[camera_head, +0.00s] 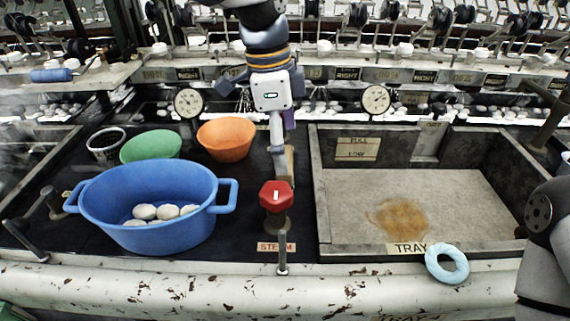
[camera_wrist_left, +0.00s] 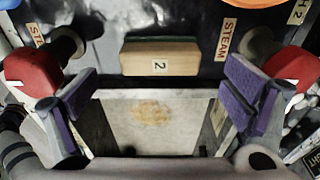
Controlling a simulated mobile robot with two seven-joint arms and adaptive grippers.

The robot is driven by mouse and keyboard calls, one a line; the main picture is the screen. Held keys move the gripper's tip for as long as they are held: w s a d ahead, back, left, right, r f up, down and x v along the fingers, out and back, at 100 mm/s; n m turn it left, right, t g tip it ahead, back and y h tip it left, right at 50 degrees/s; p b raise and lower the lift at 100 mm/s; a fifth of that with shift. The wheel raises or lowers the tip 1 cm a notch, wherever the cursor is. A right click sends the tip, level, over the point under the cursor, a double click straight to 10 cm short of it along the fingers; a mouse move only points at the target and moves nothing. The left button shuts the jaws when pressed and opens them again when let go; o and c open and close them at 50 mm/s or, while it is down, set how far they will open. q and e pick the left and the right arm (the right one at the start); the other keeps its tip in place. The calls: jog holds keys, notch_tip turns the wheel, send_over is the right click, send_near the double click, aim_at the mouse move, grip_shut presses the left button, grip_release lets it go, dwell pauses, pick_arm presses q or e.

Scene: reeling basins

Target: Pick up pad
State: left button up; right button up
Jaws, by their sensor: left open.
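The pad appears to be a wooden block (camera_wrist_left: 160,59) marked "2", with a green layer along one long side. It rests on the dark counter in the left wrist view. In the head view the block (camera_head: 288,163) is partly hidden by my left gripper (camera_head: 279,138). The left gripper points down beside the block, its purple-padded fingers apart and empty. In the left wrist view the block lies just beyond the open fingers (camera_wrist_left: 160,97), not between the pads. My right gripper is out of view.
A red STEAM knob (camera_head: 276,196) stands close in front of the gripper. A blue tub (camera_head: 150,232) with white cocoons, a green bowl (camera_head: 150,146) and an orange bowl (camera_head: 226,138) are left. A stained tray basin (camera_head: 350,200) and pale blue ring (camera_head: 446,264) are right.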

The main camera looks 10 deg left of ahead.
pick_arm(q)
jog(key=f, duration=0.4)
jog(key=shift+d, duration=0.2)
jog(key=c, duration=1.3)
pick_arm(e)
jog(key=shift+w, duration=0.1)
pick_arm(q)
jog(key=shift+r, duration=0.1)
jog(key=shift+r, duration=0.35)
jog(key=s+d+r, duration=0.2)
jog(key=s+r, duration=0.1)
jog(key=r, duration=0.1)
jog(key=s+d+r+p, duration=0.1)
jog(key=s+d+r, duration=0.2)
jog(key=s+r, duration=0.1)
jog(key=s+d+r+p, duration=0.1)
jog(key=s+d+r, duration=0.2)
jog(key=s+r, duration=0.1)
jog(key=shift+s, duration=0.25)
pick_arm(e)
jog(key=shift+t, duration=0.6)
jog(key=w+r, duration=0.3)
